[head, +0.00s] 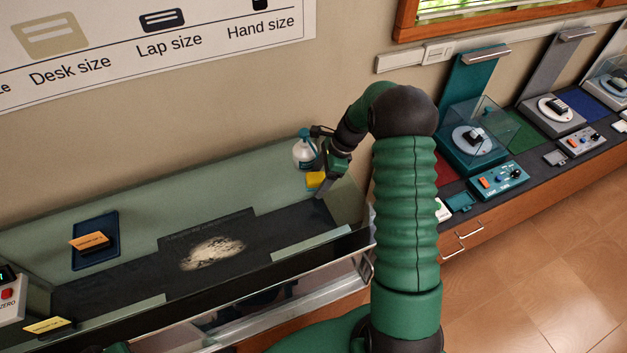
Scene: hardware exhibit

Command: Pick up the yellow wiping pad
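The yellow wiping pad (315,180) sits near the right end of the green-grey surface, just in front of a white and blue bottle. My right gripper (322,187) reaches down from my green arm, right at the pad's right side. A pale finger shows beside the pad. The fingertips are small and partly hidden, so I cannot tell whether they touch the pad or how far apart they are.
The white and blue bottle (304,152) stands close behind the pad. A pale powder patch (212,252) lies on the dark mat (120,278). A blue tray (95,262) with a labelled block is at left. A clear front panel (290,268) edges the bench. Display stands (470,150) are at right.

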